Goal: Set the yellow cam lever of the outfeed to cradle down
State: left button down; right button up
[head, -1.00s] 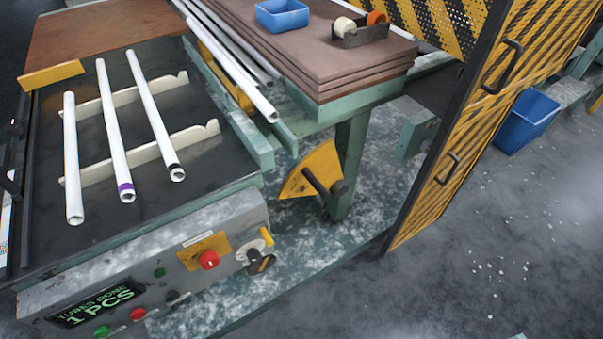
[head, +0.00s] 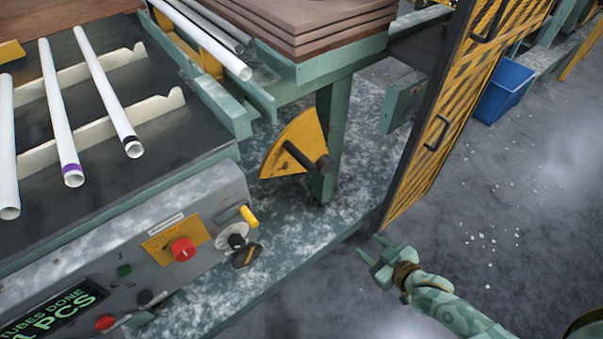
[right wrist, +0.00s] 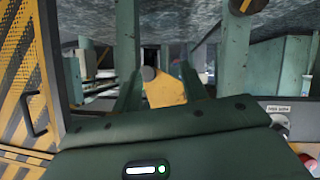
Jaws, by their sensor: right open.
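The yellow cam lever (head: 295,145) is a yellow quarter-round plate with a dark rod handle (head: 308,160). It hangs at the side of the green bench frame, and the rod points down to the right. In the right wrist view, the yellow plate (right wrist: 165,92) shows beyond the fingers, with the round end of the rod at its upper left. My right gripper (head: 371,250) is open and empty, low and to the right of the lever, clearly apart from it. It also shows in the right wrist view (right wrist: 162,74). My left gripper is out of view.
A control panel (head: 110,250) with a red knob and a small yellow-handled switch is at lower left. White tubes (head: 105,90) lie on cream rails. A green leg (head: 333,110) stands behind the lever.

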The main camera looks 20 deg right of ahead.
jog(key=w+a+r+t+y, duration=0.2)
jog(key=a+r, duration=0.1)
jog(key=r, duration=0.5)
jog(key=w+a+r+t+y, duration=0.1)
jog(key=w+a+r+t, duration=0.15)
jog(key=r, duration=0.55)
jog(key=b, duration=0.3)
send_near(305, 162)
jog(key=w+f, duration=0.2)
jog(key=w, duration=0.2)
jog(key=shift+y, duration=0.3)
jog(key=b+x, duration=0.1)
jog(key=x, duration=0.2)
jog(key=b+x, duration=0.1)
jog(key=x, duration=0.1)
jog(key=shift+w+a+r, duration=0.15)
jog(key=shift+w+a, duration=0.15)
jog(key=shift+a, duration=0.05)
jog(key=shift+w+a+r+b, duration=0.1)
jog(key=shift+w+a+b, duration=0.05)
jog(key=shift+w+b, duration=0.25)
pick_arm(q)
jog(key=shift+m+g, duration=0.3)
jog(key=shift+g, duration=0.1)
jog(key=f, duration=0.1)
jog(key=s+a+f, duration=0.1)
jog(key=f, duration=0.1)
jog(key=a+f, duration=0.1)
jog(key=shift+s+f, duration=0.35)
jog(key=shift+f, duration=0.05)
